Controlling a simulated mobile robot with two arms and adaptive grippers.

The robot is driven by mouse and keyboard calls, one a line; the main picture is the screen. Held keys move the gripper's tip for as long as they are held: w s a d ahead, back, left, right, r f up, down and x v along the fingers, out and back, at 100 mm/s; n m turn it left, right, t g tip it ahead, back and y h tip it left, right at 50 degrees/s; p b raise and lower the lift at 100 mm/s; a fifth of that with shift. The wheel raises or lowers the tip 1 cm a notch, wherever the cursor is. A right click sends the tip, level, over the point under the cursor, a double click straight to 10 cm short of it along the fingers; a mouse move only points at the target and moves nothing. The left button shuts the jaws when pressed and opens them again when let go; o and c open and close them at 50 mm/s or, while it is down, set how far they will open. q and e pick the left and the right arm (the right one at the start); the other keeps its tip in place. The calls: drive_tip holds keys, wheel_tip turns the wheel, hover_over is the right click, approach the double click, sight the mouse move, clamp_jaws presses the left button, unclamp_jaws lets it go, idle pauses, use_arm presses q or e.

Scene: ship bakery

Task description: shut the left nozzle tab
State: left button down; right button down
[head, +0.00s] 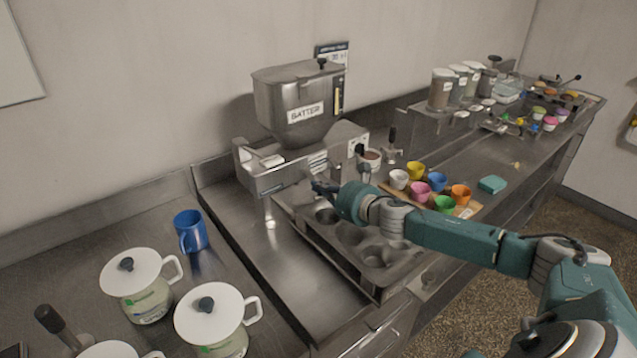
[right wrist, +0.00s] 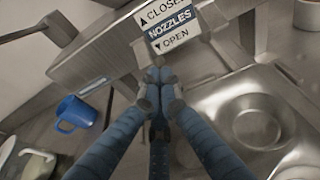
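The batter machine (head: 305,110) stands against the wall, with a steel hopper and a front housing. In the right wrist view its nozzle label (right wrist: 168,30) reads CLOSED with an up arrow and OPEN with a down arrow. A grey tab-like piece (right wrist: 62,28) shows left of the label, and another upright piece (right wrist: 246,32) stands to its right. I cannot tell their exact settings. My right gripper (right wrist: 159,76) has its fingertips together just below the label, with nothing seen between them. In the head view it (head: 318,187) is at the machine's front. My left gripper is out of view.
A muffin tin (head: 352,236) lies below my right gripper. A blue mug (head: 190,231) and white-lidded jugs (head: 140,285) stand at the left. Coloured cups (head: 437,181) sit on a board to the right. The steel counter left of the tin is clear.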

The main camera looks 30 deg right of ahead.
drive_tip(key=shift+w, duration=0.3)
